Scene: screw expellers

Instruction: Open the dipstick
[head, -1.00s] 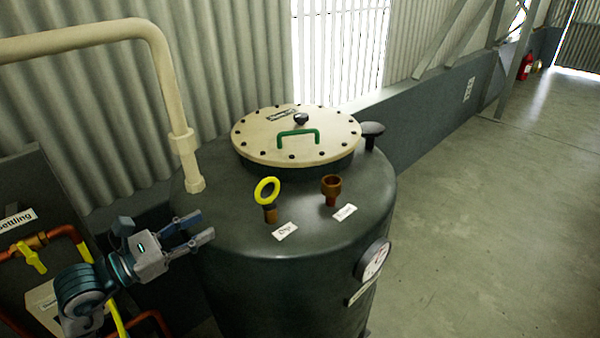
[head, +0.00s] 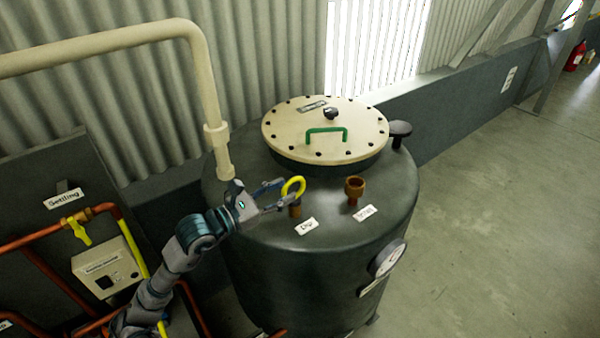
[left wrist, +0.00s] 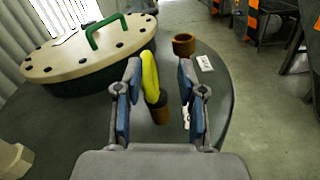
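The dipstick has a yellow ring handle (head: 293,187) above a short brown fitting (head: 295,209) on top of the dark tank (head: 330,232). A label stands beside it. My left gripper (head: 282,196) reaches in from the left, with its fingertips at the ring. In the left wrist view the gripper (left wrist: 158,88) is open, and the yellow ring (left wrist: 150,76) stands between its fingers, nearer the left finger. Whether that finger touches the ring I cannot tell. The brown fitting (left wrist: 159,108) shows below the ring. My right gripper is not in view.
A brown open fitting (head: 354,190) stands right of the dipstick. Behind are a cream bolted lid (head: 290,137) with a green handle (head: 326,134) and a black knob (head: 400,129). A cream pipe (head: 212,110) rises at the left. A gauge (head: 388,258) is on the tank's side.

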